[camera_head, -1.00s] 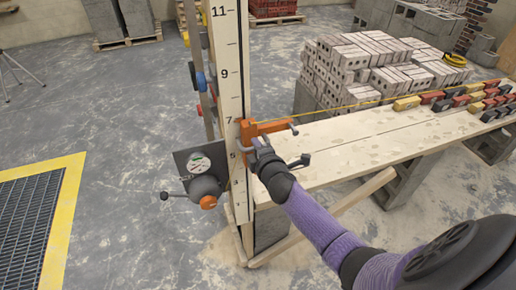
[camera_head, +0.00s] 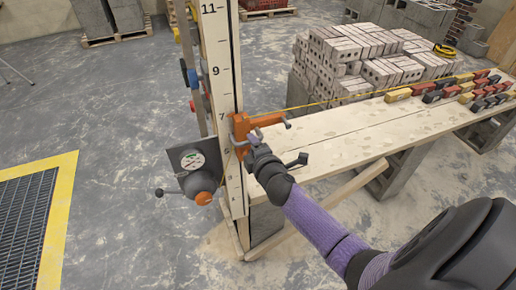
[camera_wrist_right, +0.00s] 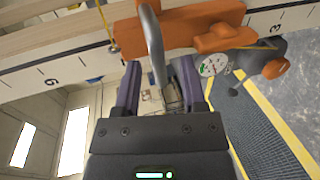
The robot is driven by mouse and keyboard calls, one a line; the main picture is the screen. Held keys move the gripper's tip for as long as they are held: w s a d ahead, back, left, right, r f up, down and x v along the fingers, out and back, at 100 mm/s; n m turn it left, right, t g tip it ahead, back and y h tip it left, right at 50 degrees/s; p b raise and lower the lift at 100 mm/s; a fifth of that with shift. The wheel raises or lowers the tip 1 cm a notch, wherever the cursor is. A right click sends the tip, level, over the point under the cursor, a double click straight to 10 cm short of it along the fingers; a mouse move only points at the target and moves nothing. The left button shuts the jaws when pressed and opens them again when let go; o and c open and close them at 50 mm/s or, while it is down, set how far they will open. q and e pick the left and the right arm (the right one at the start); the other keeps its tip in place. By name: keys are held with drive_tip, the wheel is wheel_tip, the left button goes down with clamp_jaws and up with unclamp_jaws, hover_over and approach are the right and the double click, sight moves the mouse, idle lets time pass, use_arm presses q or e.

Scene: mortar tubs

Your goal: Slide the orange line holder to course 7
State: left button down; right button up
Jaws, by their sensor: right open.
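The orange line holder (camera_head: 240,133) is on the upright numbered pole (camera_head: 217,60), beside and just below the printed 7. I cannot tell the exact course mark it stands at. A yellow line runs from it to the right. In the right wrist view the holder (camera_wrist_right: 180,34) lies across the pole, with a grey curved handle (camera_wrist_right: 151,35) in front. My right gripper (camera_head: 255,141) is at the holder's near side. Its open fingers (camera_wrist_right: 160,75) are on either side of the handle's lower part; contact is unclear. My left gripper is out of view.
A plank bench (camera_head: 350,138) with coloured bricks stretches right. Stacked blocks (camera_head: 340,55) stand behind. A yellow-edged floor grate (camera_head: 25,220) is at left.

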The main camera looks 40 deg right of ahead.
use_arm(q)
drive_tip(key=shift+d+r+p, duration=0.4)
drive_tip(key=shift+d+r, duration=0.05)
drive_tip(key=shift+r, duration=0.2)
use_arm(e)
drive_tip(key=v, duration=0.7)
drive_tip(key=shift+s, duration=0.2)
drive_tip(key=shift+r, duration=0.1)
drive_tip(key=s+a+f+m+g+y+b, duration=0.1)
drive_tip(key=s+f+m+g+b, duration=0.3)
drive_tip(key=f, duration=0.9)
drive_tip(key=s+a+f+m+g+y+b, duration=0.1)
drive_tip(key=s+a+f+g+b, duration=0.15)
drive_tip(key=s+f, duration=0.75)
use_arm(q)
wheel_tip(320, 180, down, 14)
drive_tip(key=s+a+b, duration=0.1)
drive_tip(key=b, duration=0.6)
use_arm(e)
drive_tip(key=s+a+f+m+g, duration=0.2)
drive_tip(key=s+f+m+g, duration=0.2)
drive_tip(key=s+f, duration=0.6)
drive_tip(key=s+a+f+m+g+y, duration=0.1)
drive_tip(key=s+a+f+m+g, duration=0.1)
drive_tip(key=s+f, duration=0.9)
wheel_tip(320, 180, down, 2)
drive_tip(key=shift+a+f+m+g+y, duration=0.1)
drive_tip(key=shift+a+m+g+y, duration=0.25)
drive_tip(key=shift+m+g, duration=0.65)
